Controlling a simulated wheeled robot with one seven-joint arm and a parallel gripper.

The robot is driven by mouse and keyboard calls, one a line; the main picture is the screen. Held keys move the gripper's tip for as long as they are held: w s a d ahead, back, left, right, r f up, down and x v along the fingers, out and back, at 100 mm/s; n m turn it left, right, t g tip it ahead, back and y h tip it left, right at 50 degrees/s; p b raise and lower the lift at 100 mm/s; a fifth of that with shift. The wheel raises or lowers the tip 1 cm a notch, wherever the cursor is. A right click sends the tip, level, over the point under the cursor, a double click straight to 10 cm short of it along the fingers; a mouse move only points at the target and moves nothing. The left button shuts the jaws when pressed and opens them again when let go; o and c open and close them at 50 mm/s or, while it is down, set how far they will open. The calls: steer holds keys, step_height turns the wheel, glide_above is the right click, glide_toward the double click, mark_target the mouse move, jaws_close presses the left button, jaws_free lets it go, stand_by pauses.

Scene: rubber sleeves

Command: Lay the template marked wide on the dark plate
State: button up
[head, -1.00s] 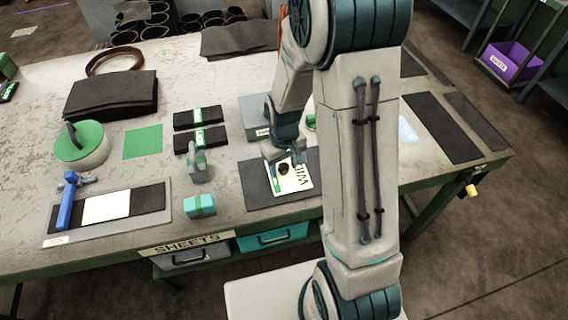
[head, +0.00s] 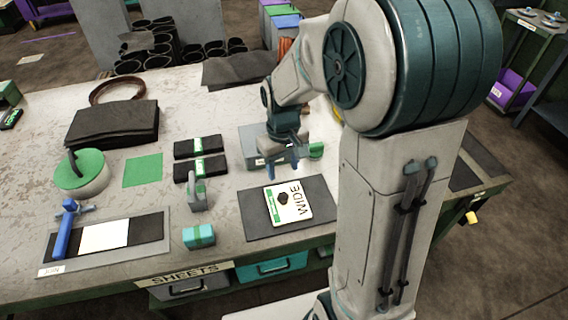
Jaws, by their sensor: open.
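The template marked WIDE (head: 297,203), a white card with a green strip and a dark round spot, lies flat on the dark plate (head: 258,226). It rests near the middle of the plate, inside its edges. My gripper (head: 284,170) is open and empty. It hangs above and behind the template, in front of a grey box (head: 252,140), apart from the template.
A teal block (head: 199,236) and a grey clamp-like tool (head: 196,192) stand left of the plate. Black packs with green bands (head: 200,168) lie behind them. A board with a blue-handled tool (head: 66,230) is at left. Bare tabletop lies between.

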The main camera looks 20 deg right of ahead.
steer(key=s+r+m+t, duration=0.1)
steer(key=s+r, duration=0.3)
steer(key=s, duration=0.3)
steer(key=s+d+r+m+t, duration=0.1)
steer(key=s+r+m+t, duration=0.1)
steer(key=s+r, duration=0.3)
steer(key=shift+s+d, duration=0.25)
steer(key=shift+s, duration=1)
